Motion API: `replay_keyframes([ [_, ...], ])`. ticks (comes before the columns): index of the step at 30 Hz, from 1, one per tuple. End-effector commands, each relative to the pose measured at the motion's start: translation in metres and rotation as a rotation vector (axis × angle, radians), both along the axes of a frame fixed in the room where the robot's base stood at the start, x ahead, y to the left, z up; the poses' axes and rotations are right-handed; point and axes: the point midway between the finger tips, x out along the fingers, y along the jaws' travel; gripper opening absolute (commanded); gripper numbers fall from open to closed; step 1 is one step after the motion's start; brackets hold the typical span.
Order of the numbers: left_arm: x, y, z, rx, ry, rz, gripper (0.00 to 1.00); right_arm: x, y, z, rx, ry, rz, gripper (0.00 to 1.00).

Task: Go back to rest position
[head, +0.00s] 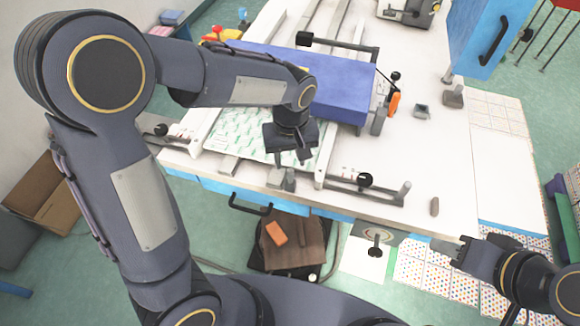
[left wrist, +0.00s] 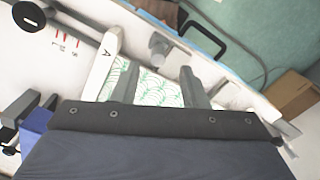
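My left gripper (head: 291,156) hangs over the table's front part in the head view, above a sheet with a green leaf pattern (head: 240,132). In the left wrist view its two grey fingers (left wrist: 155,92) stand apart with the patterned sheet (left wrist: 160,90) showing between them; nothing is held. My right gripper (head: 466,254) is at the lower right in the head view, by the table's front right corner. Its fingers are small and dark there, and I cannot tell whether they are open.
A blue block (head: 345,88) lies on the white table (head: 440,160) behind my left gripper. A black-knobbed rail (head: 365,180) and small grey parts sit near the front edge. A blue cabinet (head: 485,35) stands at the back right. A stool (head: 290,245) is below the front edge.

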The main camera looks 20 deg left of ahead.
Motion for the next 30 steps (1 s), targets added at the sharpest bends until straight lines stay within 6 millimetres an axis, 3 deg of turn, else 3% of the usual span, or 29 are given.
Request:
replay_keyframes([
  [6,0.0,0.0,0.017,0.0,0.001,-0.001,0.4,0.0,0.0,-0.001,0.0,0.0,0.0,0.36],
  [22,-0.001,0.001,0.019,-0.004,0.001,-0.001,0.4,0.0,0.0,-0.001,0.0,0.0,0.0,0.36],
  [26,-0.011,0.015,0.03,-0.054,-0.016,-0.011,0.4,0.0,0.0,-0.001,0.0,0.0,0.0,0.36],
  [30,-0.042,0.045,0.055,-0.171,-0.081,-0.051,0.4,0.0,0.0,-0.001,0.0,0.0,0.0,0.36],
])
